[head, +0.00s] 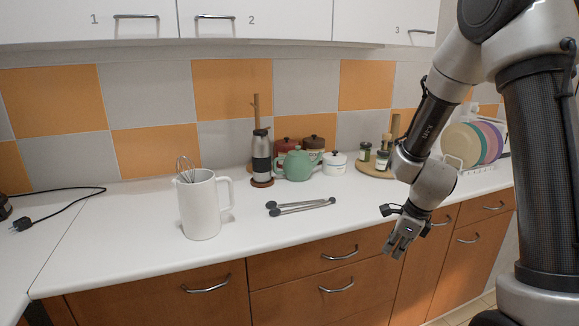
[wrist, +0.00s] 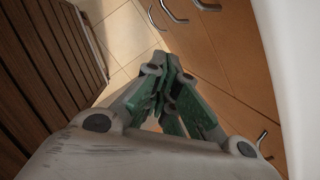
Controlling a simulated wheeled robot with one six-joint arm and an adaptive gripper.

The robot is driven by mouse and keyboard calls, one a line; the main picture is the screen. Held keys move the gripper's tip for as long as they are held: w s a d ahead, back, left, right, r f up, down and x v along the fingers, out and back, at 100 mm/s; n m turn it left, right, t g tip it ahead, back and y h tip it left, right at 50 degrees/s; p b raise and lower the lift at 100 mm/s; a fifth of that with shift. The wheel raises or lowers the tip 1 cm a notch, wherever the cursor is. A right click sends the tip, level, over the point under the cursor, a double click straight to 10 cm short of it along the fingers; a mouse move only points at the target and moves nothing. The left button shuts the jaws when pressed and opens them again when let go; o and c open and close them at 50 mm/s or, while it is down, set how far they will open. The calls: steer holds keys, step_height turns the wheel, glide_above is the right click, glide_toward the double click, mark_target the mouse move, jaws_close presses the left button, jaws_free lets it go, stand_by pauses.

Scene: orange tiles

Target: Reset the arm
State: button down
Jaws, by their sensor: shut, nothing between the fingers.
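My arm (head: 432,140) hangs down at the right of the head view, with its elbow above the counter's right part. My gripper (head: 397,247) points down in front of the counter's front edge, before the wooden drawers. It is shut and empty. In the wrist view the gripper (wrist: 172,75) shows its green-lined fingers together, over the floor and the drawer fronts.
Numbered white cabinets (head: 270,18) hang above. The counter's front middle is clear.

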steer(key=s+d+r+n+t+h, duration=0.1)
steer(key=s+d+r+n, duration=0.1)
steer(key=s+r+n, duration=0.9)
steer(key=s+d+r+n+t+h, duration=0.1)
steer(key=s+d+r+n, duration=0.2)
steer(key=s+r+n, duration=0.8)
step_height(320, 180, up, 2)
steer(key=shift+d+r+n, duration=0.1)
steer(key=shift+d+n, duration=0.25)
steer(key=shift+n, duration=0.75)
